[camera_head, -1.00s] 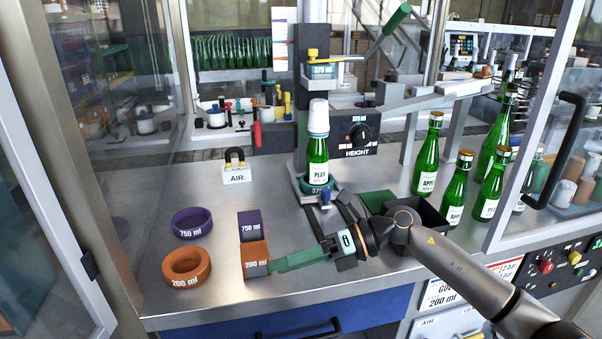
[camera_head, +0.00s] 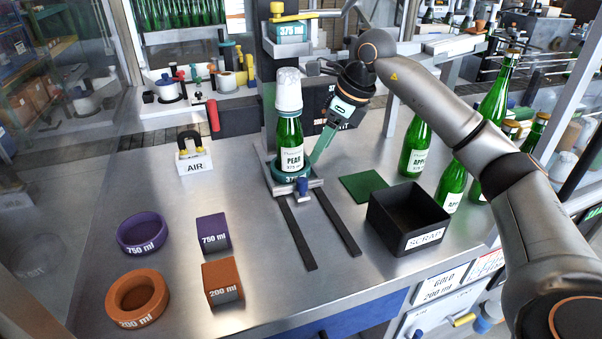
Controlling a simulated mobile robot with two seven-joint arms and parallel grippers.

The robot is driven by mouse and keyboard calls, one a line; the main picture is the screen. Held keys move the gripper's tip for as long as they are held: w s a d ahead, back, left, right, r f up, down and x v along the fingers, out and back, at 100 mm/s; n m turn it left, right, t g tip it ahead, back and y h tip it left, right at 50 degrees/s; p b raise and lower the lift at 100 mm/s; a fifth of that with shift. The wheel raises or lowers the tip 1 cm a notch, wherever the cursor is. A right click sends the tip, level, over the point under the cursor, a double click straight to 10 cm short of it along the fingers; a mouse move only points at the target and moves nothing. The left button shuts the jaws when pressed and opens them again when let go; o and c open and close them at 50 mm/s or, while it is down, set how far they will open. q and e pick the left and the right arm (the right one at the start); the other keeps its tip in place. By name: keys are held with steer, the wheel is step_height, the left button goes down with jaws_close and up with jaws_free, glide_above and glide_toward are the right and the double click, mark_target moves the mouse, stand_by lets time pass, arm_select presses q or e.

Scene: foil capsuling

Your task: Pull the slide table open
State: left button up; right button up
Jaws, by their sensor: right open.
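The slide table (camera_head: 313,184) is a small grey plate at the foot of the capsuling machine. It has a blue knob on its front, and two dark rails (camera_head: 334,222) run forward from it, bare. A green PEAR bottle (camera_head: 291,143) with a white foil cap (camera_head: 288,91) stands upright on it in a teal ring (camera_head: 283,173). My right gripper (camera_head: 319,156) comes in from the upper right, open, its green fingers pointing down just right of the bottle. I cannot tell whether they touch it. My left gripper is not in view.
A black SCRAP bin (camera_head: 408,216) and a green pad (camera_head: 363,187) lie to the right, with green bottles (camera_head: 415,147) behind. Purple (camera_head: 142,233) and orange (camera_head: 137,298) rings and two blocks (camera_head: 222,281) stand at left. The steel bench around the rails is clear.

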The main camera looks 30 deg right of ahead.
mark_target(303, 180)
steer(key=p+x, duration=0.1)
steer(key=x, duration=0.9)
steer(key=shift+w+a+f, duration=0.15)
steer(key=shift+f, duration=0.15)
jaws_close()
steer(key=shift+r, duration=0.1)
stand_by(0.8)
